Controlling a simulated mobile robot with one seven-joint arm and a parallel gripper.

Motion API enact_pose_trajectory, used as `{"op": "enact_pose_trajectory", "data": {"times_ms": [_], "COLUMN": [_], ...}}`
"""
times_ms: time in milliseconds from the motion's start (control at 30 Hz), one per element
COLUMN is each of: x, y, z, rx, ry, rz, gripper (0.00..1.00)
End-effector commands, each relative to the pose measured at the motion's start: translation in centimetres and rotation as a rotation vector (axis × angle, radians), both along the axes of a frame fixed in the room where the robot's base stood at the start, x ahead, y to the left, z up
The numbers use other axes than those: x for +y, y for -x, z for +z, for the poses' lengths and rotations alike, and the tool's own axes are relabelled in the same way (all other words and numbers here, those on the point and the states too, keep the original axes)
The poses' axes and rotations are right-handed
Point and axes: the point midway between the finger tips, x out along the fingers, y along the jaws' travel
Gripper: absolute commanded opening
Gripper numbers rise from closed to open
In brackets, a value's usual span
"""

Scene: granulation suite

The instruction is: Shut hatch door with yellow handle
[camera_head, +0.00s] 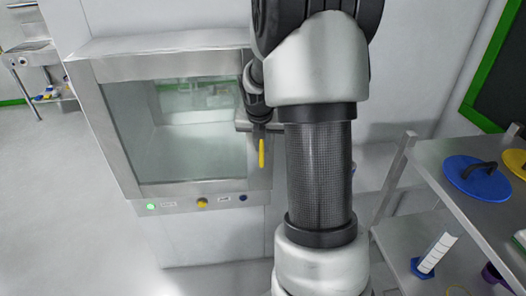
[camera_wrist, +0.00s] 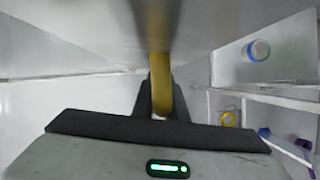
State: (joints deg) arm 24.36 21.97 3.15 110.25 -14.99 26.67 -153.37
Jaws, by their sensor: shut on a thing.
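The hatch (camera_head: 88,95) is a steel-framed glazed box on the wall at the left of the head view, with its pale interior showing through the pane. A yellow handle (camera_head: 261,153) stands upright near the frame's right edge. My gripper (camera_head: 260,132) is at the handle's upper part, partly hidden behind my arm. In the wrist view the yellow handle (camera_wrist: 160,45) runs down between the dark fingers of my gripper (camera_wrist: 160,92), which is shut on it. The grey metal face above the fingers fills the top of that view. I cannot tell whether a gap remains around the door.
Below the pane are a green light (camera_head: 151,207), a yellow knob (camera_head: 202,203) and a blue button (camera_head: 243,198). A steel shelf (camera_head: 440,155) at right bears a blue lid (camera_head: 478,178). The floor at left is clear.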

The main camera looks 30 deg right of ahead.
Motion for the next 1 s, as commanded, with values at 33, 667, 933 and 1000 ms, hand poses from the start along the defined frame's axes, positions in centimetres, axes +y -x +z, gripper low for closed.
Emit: {"op": "enact_pose_trajectory", "data": {"times_ms": [33, 667, 933, 1000], "x": [-0.3, -1.0, -1.0, -0.9], "y": [-0.5, -2.1, -2.1, -2.1], "z": [0.0, 0.3, 0.3, 0.3], "rx": [-0.001, -0.01, -0.011, -0.011], "ry": [0.0, 0.007, 0.006, 0.005], "rz": [0.007, 0.037, 0.035, 0.036], "gripper": [0.0, 0.0, 0.2, 0.2]}}
